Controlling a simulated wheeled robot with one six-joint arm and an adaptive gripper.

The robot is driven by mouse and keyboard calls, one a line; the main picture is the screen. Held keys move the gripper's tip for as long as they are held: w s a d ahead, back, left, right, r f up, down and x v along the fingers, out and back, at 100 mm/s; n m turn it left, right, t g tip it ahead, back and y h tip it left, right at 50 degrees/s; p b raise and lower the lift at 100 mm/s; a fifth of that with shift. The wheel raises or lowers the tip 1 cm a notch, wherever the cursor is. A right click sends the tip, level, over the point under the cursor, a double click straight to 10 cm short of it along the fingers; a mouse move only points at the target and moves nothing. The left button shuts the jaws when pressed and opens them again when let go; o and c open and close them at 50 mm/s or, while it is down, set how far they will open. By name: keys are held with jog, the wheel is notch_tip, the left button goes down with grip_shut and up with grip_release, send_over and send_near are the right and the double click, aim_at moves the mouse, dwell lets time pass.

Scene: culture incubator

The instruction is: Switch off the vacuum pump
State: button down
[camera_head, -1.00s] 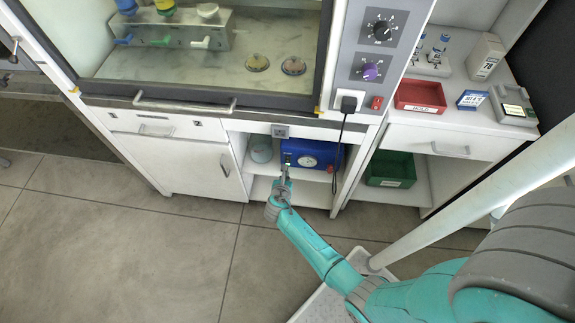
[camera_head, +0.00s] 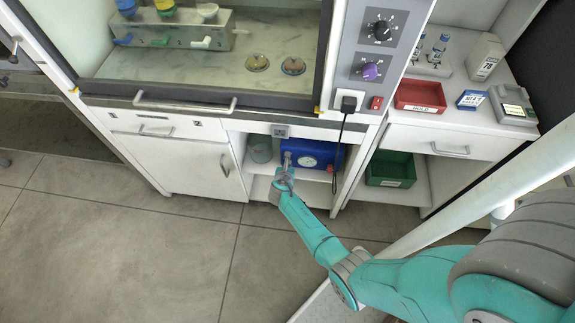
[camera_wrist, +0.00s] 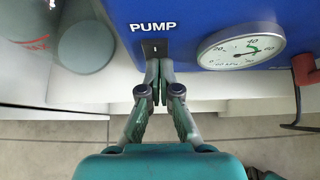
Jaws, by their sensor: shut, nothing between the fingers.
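The blue vacuum pump (camera_head: 318,158) sits on the open shelf under the fume hood. In the wrist view its blue front (camera_wrist: 200,20) carries the word PUMP, a small black rocker switch (camera_wrist: 155,47) below it, and a round white gauge (camera_wrist: 241,48) to the right. My gripper (camera_wrist: 160,64) is shut and empty, its fingertips just under the switch, at or very near its lower edge; I cannot tell whether they touch. In the head view my gripper (camera_head: 286,163) reaches the pump's left front. The fingers partly hide the area below the switch.
A glass vessel (camera_head: 260,150) stands left of the pump, close to my gripper. A red hose fitting (camera_wrist: 304,70) with a dark tube is at the pump's right. A black plug (camera_head: 348,104) and cord hang in front of the shelf's right side. A green bin (camera_head: 391,170) stands further right.

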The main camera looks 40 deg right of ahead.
jog(key=shift+w+d+r, duration=0.1)
jog(key=shift+r, duration=0.8)
